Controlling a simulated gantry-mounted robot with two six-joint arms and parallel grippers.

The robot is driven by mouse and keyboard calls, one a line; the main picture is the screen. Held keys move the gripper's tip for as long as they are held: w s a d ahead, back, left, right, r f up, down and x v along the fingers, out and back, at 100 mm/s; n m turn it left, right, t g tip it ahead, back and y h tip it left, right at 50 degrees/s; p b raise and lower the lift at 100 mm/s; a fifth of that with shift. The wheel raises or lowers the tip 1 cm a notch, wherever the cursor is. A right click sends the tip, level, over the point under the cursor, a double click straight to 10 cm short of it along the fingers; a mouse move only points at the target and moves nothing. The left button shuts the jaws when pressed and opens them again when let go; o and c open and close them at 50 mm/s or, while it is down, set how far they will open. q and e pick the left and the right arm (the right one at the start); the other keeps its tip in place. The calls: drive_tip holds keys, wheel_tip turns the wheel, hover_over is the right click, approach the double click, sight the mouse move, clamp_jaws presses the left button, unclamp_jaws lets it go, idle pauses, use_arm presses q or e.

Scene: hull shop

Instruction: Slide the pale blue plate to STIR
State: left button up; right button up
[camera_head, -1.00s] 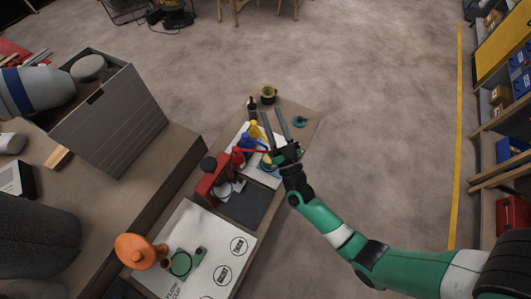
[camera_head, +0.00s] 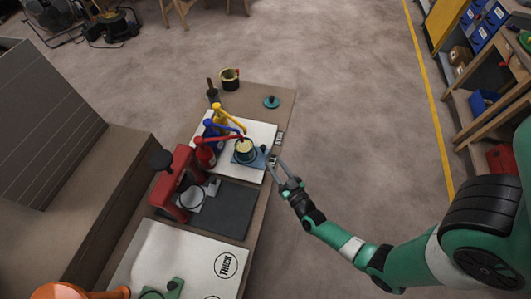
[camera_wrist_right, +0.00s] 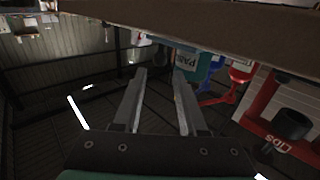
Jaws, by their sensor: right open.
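The pale blue plate (camera_head: 262,154) lies on a white board (camera_head: 262,130), with its tab toward the board's right edge. A teal cup (camera_head: 243,156) with cream-coloured contents stands on it and hides most of it. My right gripper (camera_head: 271,157) is open and empty, its fingertips close to the plate's tab; contact cannot be told. My left gripper is not in view.
Red, blue and yellow pump bottles (camera_head: 205,152) stand left of the cup, spouts reaching toward it. A red press (camera_head: 174,184) and a dark mat (camera_head: 222,209) are nearer. A dark mug (camera_head: 230,79) and a teal knob (camera_head: 271,101) are at the bench's far end. Floor right of the bench is clear.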

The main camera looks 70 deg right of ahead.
sight(265, 155)
drive_tip(key=b+x, duration=0.2)
drive_tip(key=x, duration=0.5)
drive_tip(key=shift+w+d, duration=0.1)
drive_tip(key=shift+w, duration=0.05)
clamp_jaws()
idle(1.1)
